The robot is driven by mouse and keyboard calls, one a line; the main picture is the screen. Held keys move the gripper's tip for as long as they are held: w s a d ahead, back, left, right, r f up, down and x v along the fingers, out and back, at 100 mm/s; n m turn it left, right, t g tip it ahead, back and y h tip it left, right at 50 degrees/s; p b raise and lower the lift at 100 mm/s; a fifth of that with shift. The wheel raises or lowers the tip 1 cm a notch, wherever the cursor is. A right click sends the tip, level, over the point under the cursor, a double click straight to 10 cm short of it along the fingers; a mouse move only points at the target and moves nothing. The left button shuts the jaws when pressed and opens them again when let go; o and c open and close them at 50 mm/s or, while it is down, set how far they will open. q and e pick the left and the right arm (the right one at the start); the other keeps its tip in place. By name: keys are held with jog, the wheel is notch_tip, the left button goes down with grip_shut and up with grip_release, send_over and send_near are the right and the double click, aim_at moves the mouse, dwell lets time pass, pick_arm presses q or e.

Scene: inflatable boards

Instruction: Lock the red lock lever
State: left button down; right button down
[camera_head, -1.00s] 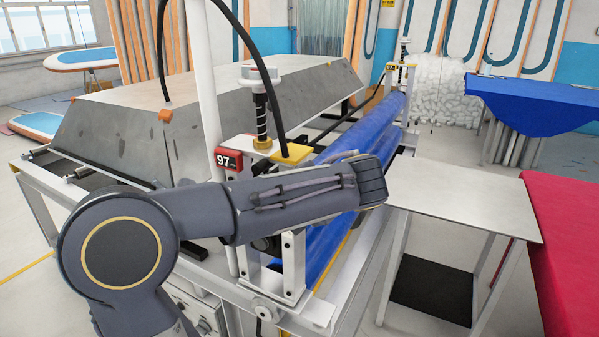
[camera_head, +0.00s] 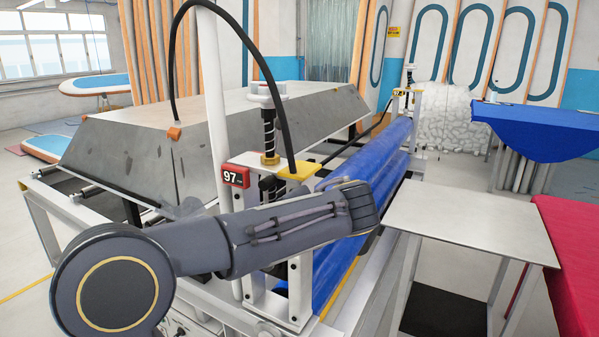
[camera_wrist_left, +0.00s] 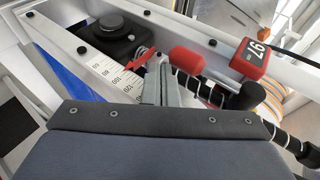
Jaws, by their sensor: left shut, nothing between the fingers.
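In the left wrist view, a red rounded handle (camera_wrist_left: 186,61) shows just beyond my left gripper (camera_wrist_left: 160,68). A smaller red piece (camera_wrist_left: 141,59) lies beside the fingertips, over a white ruler scale (camera_wrist_left: 108,72). I cannot tell for sure which red part is the lock lever. The gripper's fingers are together and empty, close to both red parts; contact is unclear. In the head view, my left arm crosses in front of the machine's near end, and hides the gripper and both red parts. My right gripper is in neither view now.
A red box marked 97 (camera_head: 236,176) is on the machine frame, near a threaded post (camera_head: 269,130) and a black hose (camera_head: 245,45). Blue rollers (camera_head: 385,170) run away behind my arm. A grey table (camera_head: 470,220) stands right.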

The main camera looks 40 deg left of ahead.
pick_arm(q)
jog(key=shift+d, duration=0.1)
jog(key=w+v, duration=0.1)
jog(key=v, duration=0.6)
jog(key=shift+s+d+r, duration=0.2)
jog(key=shift+s+d, duration=0.05)
jog(key=shift+s, duration=0.3)
jog(key=s+d+f+m+t+h, duration=0.1)
jog(key=s+d+f+h, duration=0.3)
jog(key=f, duration=0.3)
jog(key=s+d+f+m+h, duration=0.1)
jog(key=s+d+f+h, duration=0.1)
jog(key=s+f+h, duration=0.4)
jog(key=s+d+f+n+t+h, duration=0.3)
jog(key=s+d+f+h, duration=0.2)
jog(key=d+f, duration=0.3)
jog(key=d, duration=0.2)
jog(key=shift+s+d, duration=0.2)
jog(key=shift+d, duration=0.15)
